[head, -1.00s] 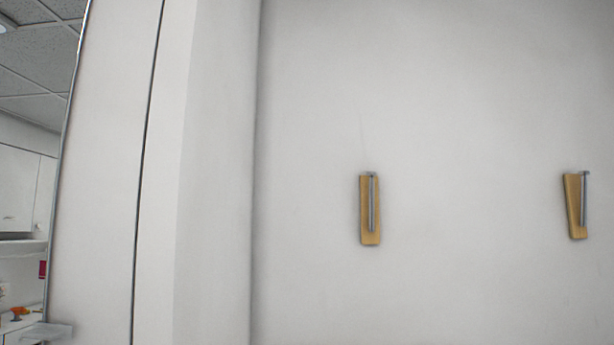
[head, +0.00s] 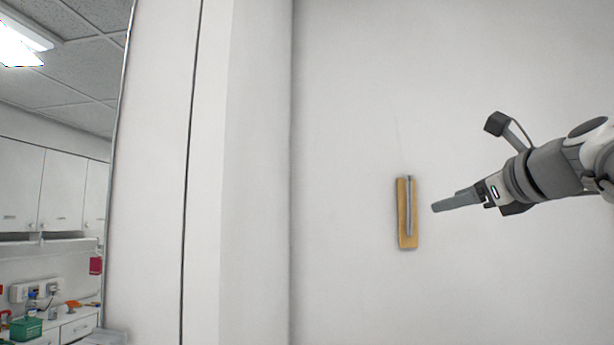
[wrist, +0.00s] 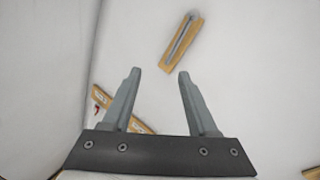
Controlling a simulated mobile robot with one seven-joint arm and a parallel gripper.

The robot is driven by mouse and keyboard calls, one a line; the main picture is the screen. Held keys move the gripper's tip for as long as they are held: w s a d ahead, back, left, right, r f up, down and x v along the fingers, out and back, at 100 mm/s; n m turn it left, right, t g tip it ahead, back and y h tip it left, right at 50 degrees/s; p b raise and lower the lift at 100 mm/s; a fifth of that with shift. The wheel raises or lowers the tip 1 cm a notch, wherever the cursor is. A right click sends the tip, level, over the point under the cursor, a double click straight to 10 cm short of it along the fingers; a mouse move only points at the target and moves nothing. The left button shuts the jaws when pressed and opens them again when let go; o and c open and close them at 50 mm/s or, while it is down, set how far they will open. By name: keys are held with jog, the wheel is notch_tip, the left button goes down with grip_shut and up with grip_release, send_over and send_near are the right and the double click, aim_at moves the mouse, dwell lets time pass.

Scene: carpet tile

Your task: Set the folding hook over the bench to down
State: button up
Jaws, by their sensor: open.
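A folding hook, a grey metal bar (head: 409,205) on a narrow wooden backplate (head: 405,240), is fixed to the white wall. The bar runs upright along the plate. In the wrist view the hook (wrist: 181,40) appears tilted, above and beyond the fingertips. My gripper (head: 434,208) is just right of the hook in the head view, pointing left. Its fingers are apart and empty in the wrist view (wrist: 158,72). I cannot tell the gap between fingertips and hook. No bench shows in the head view.
A white wall edge or panel (head: 255,180) stands left of the hook. A counter with a green box (head: 26,328) is far left. In the wrist view, a labelled wooden strip (wrist: 105,97) lies partly behind the left finger. The wall around the hook is bare.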

notch_tip(320, 180, up, 6)
jog(key=d+r+m+t, duration=0.1)
jog(key=d+m+t, duration=0.1)
jog(key=d+m, duration=0.15)
jog(key=p, duration=0.5)
send_over(409, 207)
jog(key=s, duration=0.3)
jog(key=shift+d+f+m, duration=0.2)
jog(key=shift+d+m, duration=0.05)
jog(key=shift+m, duration=0.2)
grip_shut()
